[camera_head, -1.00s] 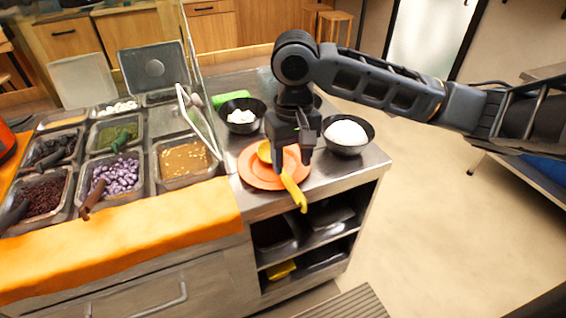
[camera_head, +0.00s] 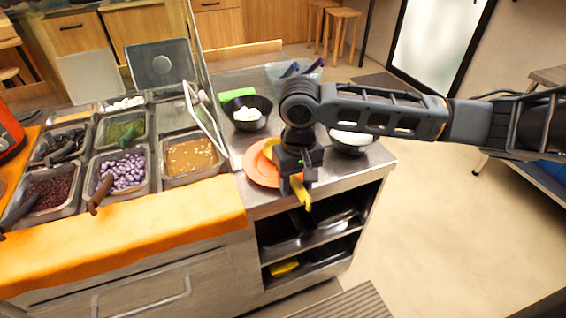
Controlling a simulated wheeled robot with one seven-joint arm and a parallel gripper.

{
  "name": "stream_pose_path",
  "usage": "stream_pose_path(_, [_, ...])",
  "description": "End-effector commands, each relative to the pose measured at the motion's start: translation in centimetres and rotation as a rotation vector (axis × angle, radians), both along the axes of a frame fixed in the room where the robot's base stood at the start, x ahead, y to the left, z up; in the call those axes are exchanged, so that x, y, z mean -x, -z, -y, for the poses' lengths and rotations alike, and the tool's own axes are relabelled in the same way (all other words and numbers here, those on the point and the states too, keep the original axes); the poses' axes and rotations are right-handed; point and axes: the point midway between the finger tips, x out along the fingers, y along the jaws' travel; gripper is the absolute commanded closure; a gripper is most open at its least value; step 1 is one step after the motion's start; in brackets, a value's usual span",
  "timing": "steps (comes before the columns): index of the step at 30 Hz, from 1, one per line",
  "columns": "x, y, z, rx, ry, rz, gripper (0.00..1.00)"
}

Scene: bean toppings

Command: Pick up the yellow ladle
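The yellow ladle (camera_head: 302,190) lies on an orange plate (camera_head: 258,172) on the steel counter. Its bowl end (camera_head: 269,148) shows on the plate behind my gripper, and its handle reaches toward the counter's front edge. My gripper (camera_head: 297,192) points down right at the ladle's handle, with the fingers low over it. The gripper covers the middle of the ladle. I cannot tell whether the fingers are closed on the handle.
A black bowl with white pieces (camera_head: 247,113) stands behind the plate. Another black bowl with white contents (camera_head: 351,140) stands to the right, partly behind my arm. Topping trays (camera_head: 190,160) fill the counter at left. Open shelves (camera_head: 318,225) lie below.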

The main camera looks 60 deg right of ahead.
Motion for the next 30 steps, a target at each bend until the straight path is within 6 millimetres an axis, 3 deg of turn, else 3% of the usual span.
stream_pose_path(2, [0.0,0.0,0.0,0.000,0.000,0.000,0.58])
stream_pose_path(15, [0.0,0.0,0.0,0.000,0.000,0.000,1.00])
stream_pose_path(25, [0.0,-0.2,0.0,0.000,0.000,0.001,1.00])
stream_pose_path(30, [-0.1,-1.3,0.0,0.001,0.000,0.003,1.00])
